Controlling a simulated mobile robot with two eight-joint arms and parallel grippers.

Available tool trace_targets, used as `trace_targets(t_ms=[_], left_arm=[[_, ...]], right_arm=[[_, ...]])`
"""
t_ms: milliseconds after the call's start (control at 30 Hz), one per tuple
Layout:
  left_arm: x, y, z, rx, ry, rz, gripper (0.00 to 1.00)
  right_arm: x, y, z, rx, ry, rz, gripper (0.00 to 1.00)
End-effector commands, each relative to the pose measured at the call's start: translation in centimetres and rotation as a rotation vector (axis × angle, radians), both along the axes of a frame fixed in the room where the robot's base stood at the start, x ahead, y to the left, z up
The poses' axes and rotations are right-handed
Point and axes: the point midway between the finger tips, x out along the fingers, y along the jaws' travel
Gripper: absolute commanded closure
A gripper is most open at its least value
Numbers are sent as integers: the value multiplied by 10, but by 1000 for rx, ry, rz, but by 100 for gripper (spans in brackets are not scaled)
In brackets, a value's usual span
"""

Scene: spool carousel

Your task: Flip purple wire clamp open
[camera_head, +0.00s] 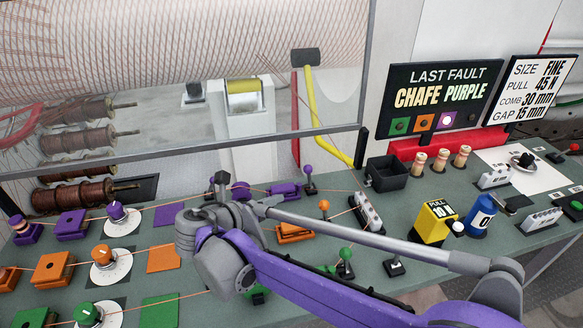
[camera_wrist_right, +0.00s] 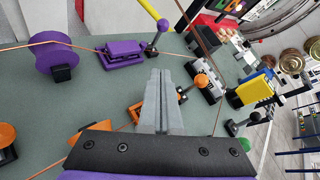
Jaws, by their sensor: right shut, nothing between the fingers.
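The purple wire clamp (camera_head: 284,188) is a low purple block on the green bench, with an upright lever (camera_head: 310,179) tipped by a purple knob at its right end. In the right wrist view the clamp (camera_wrist_right: 124,48) lies beyond the fingertips, up and to the left, and its knob (camera_wrist_right: 163,25) is above them. My right gripper (camera_wrist_right: 158,76) is shut and empty, apart from the clamp. In the head view this gripper (camera_head: 221,180) is left of the clamp, partly hidden by its own wrist. My left gripper is not in view.
An orange clamp (camera_head: 295,232) with an orange-knobbed lever (camera_head: 323,207) sits nearer than the purple one. A purple roller (camera_wrist_right: 55,55) stands left of it, and a thin wire runs along the row. A grey slotted block (camera_head: 368,212) and black box (camera_head: 386,173) stand right.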

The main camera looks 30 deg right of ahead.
Motion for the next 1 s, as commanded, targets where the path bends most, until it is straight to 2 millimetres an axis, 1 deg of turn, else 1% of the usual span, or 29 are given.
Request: trace_targets(t_ms=[367,467,533,667,1000], left_arm=[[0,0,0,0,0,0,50],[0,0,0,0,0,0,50],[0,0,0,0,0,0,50],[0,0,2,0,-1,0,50],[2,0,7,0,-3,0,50]], right_arm=[[0,0,0,1,0,-1,100],[1,-3,-2,2,-1,-1,100],[3,-8,-4,1,-1,-4,100],[11,-26,-12,0,-1,-5,100],[40,-86,-41,1,-2,-5,100]])
